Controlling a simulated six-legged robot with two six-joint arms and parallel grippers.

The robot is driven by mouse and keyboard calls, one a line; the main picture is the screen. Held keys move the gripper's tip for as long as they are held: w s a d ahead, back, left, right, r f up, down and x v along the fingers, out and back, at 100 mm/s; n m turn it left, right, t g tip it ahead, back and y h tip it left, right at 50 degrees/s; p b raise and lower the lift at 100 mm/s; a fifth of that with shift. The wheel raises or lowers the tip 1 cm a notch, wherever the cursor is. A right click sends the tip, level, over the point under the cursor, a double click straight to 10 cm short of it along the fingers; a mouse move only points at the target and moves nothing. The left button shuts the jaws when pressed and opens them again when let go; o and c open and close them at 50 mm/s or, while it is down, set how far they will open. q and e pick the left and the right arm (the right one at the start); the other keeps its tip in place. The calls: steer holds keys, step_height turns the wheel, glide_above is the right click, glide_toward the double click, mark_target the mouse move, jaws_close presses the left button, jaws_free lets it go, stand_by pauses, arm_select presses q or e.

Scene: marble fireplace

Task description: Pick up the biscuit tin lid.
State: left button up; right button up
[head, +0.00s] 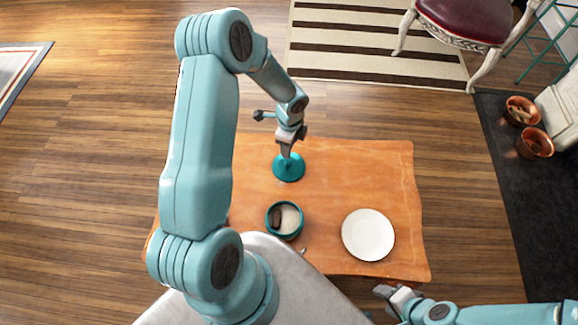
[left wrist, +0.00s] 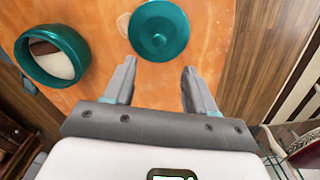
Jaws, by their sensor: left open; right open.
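The teal biscuit tin lid (head: 290,172) is round with a small central knob and lies on the orange wooden table (head: 350,170). It also shows in the left wrist view (left wrist: 160,42), just beyond the fingertips. My left gripper (left wrist: 157,75) is open and empty, with its fingers pointing toward the lid. In the head view, my left gripper (head: 288,150) hangs over the lid's far part and hides some of it. The open teal tin (head: 300,229) stands nearer, with a dark piece inside. My right gripper (head: 388,292) is open and empty by the table's front edge.
A white plate (head: 368,235) lies on the table's right side. A small metallic item (head: 303,251) lies near the front edge. The table is clear to the right of the lid. Copper pots (head: 534,143) and a red-seated chair (head: 470,18) stand beyond the table.

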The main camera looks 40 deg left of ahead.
mark_target(289, 161)
arm_select(q)
step_height(289, 161, down, 4)
steer(key=shift+r, duration=0.1)
steer(key=shift+s+d+f, duration=0.1)
steer(key=shift+s+f, duration=0.05)
steer(key=shift+f, duration=0.35)
step_height(289, 161, down, 5)
steer(key=shift+b, duration=0.55)
jaws_close()
